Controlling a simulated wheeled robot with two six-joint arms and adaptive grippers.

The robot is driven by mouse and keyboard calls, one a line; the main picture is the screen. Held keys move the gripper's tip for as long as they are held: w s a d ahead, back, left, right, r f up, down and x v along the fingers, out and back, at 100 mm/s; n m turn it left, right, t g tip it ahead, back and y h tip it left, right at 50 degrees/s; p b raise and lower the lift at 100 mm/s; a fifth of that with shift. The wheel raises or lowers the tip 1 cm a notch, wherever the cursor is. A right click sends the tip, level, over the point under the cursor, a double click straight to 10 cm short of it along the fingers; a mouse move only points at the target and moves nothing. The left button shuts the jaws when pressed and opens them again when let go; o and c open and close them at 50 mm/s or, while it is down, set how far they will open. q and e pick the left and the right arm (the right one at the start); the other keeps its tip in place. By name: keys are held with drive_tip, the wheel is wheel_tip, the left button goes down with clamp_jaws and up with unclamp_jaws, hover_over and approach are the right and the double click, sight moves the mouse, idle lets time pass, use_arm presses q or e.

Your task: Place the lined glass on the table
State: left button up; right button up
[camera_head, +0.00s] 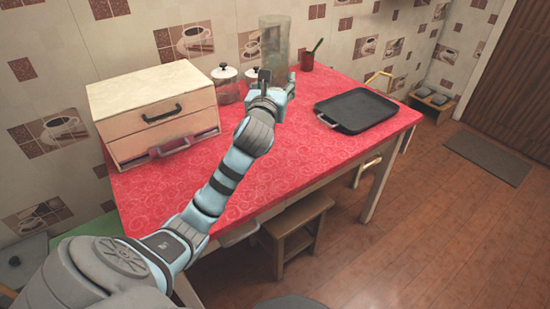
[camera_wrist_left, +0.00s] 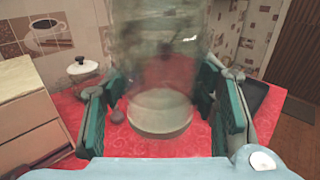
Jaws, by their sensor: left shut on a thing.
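The lined glass (camera_head: 274,44) is a tall, clear, greenish cylinder, upright at the back of the red table (camera_head: 290,150). My left gripper (camera_head: 270,88) is closed around its lower part. In the left wrist view the glass (camera_wrist_left: 160,105) stands between the two green-padded fingers of the left gripper (camera_wrist_left: 165,105), with its round base over the red cloth. I cannot tell whether the base touches the cloth. My right gripper is not in view.
A drawer box (camera_head: 150,115) stands at the left of the table. Lidded jars (camera_head: 226,84) are left of the glass. A red cup (camera_head: 307,61) is just right of it, and a black tray (camera_head: 356,110) lies at the right. The front middle of the table is clear.

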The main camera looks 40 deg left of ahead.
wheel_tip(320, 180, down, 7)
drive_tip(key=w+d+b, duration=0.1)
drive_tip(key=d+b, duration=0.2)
drive_tip(key=b, duration=0.4)
use_arm(q)
wheel_tip(320, 180, down, 19)
drive_tip(key=b, duration=0.3)
drive_tip(key=shift+f, duration=0.4)
drive_tip(key=shift+r, duration=0.15)
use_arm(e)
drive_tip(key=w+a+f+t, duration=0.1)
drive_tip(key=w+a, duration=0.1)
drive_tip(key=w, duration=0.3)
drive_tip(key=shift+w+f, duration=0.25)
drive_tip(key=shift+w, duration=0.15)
use_arm(q)
drive_tip(key=o, duration=1.5)
drive_tip(key=shift+f, duration=0.2)
drive_tip(key=shift+c, duration=0.2)
